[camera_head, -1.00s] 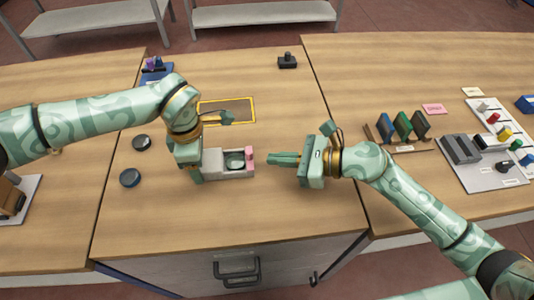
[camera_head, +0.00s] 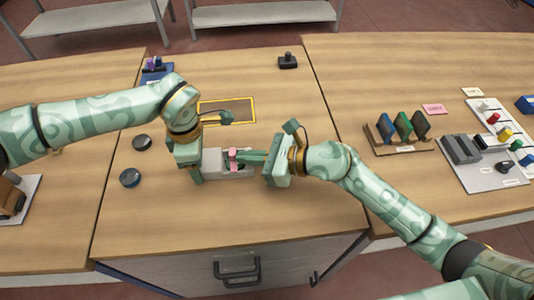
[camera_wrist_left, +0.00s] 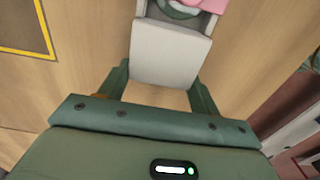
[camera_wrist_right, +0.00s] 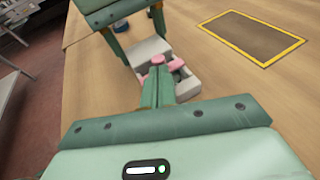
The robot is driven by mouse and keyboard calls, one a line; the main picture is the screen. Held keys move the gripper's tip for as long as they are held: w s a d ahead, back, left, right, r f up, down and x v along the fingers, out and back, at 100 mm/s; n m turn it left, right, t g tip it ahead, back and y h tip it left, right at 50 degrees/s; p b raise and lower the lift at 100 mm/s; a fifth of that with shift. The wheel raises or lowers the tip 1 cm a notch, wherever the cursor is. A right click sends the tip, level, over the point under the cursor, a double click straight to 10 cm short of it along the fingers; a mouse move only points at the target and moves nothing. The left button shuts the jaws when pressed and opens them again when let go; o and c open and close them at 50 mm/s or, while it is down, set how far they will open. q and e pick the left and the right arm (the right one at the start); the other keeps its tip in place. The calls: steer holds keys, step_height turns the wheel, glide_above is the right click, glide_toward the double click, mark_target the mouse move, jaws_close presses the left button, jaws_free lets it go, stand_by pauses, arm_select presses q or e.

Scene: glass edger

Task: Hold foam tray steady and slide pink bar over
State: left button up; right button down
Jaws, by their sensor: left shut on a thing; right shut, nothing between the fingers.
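The pale grey foam tray (camera_head: 211,160) lies on the middle table, with its solid block end at the left. My left gripper (camera_wrist_left: 160,85) is shut on that block end, a finger on each side. The pink bar (camera_head: 233,155) is over the tray's open part and also shows at the top of the left wrist view (camera_wrist_left: 208,4). My right gripper (camera_head: 245,157) is shut and empty, its fingertips at the pink bar's right side; contact is hard to tell. In the right wrist view the shut fingers (camera_wrist_right: 158,78) partly hide the pink bar (camera_wrist_right: 158,60) and the tray (camera_wrist_right: 187,90).
A yellow-framed dark mat (camera_head: 228,108) lies behind the tray. Two dark round pieces (camera_head: 130,177) are at the left. A rack of coloured plates (camera_head: 402,128) stands on the right table. The table in front of the tray is clear.

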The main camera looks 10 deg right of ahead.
arm_select(q)
steer(key=shift+d, duration=0.15)
arm_select(e)
steer(key=d, duration=0.1)
steer(key=s+d, duration=0.1)
steer(key=d, duration=0.1)
steer(key=s+d, duration=0.1)
steer(key=shift+d, duration=0.25)
steer(key=v, duration=0.8)
steer(key=shift+s+d+r, duration=0.2)
steer(key=shift+d+r, duration=0.05)
steer(key=shift+d, duration=0.25)
arm_select(q)
steer(key=o, duration=1.1)
steer(key=shift+c, duration=0.2)
